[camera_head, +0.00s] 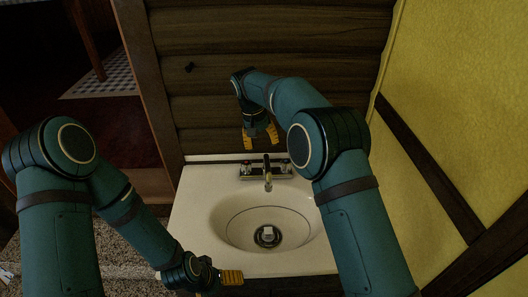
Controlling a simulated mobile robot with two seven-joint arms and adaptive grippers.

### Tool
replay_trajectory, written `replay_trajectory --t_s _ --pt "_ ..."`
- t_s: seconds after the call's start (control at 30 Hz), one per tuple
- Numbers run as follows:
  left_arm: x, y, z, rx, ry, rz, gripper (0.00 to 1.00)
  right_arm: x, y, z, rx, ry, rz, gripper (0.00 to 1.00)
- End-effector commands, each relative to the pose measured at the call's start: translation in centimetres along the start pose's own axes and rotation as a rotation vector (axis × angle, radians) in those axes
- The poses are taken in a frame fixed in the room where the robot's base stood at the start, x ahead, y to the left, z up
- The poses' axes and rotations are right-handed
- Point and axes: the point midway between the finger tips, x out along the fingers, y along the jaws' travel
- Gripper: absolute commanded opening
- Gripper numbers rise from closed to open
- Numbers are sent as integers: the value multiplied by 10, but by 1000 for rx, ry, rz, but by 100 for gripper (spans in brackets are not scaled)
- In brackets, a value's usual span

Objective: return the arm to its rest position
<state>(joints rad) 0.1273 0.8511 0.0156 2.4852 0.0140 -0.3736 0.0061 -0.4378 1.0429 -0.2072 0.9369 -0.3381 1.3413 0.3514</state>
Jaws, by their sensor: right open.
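My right arm reaches forward and bends down over the back of the sink. My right gripper (260,136) points down, its two orange fingers spread apart with nothing between them. It shows above and behind the faucet (267,176), in front of the wooden wall. My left gripper (231,278) is low at the sink's front left edge and points right. Only part of its orange fingers shows, so its opening is unclear.
The white sink (196,222) lies between my arms. A small pale object (267,233) sits at its drain. A plank wall (270,35) stands behind, and a yellow wall (440,100) with dark beams is on the right. Carpet (118,250) shows at lower left.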

Motion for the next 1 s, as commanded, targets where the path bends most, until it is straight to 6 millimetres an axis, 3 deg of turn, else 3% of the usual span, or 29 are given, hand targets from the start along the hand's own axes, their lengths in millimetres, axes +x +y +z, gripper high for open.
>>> replay_trajectory --t_s 0.63,0.77,1.0 --pt "-4 1 -1 0 0 0 91 -13 0 0 -1 0 0 51" --pt "-25 9 -4 -1 1 3 91 -34 4 0 -1 0 0 51" --pt "-85 29 -13 1 5 12 91 -91 15 0 -1 0 0 51"
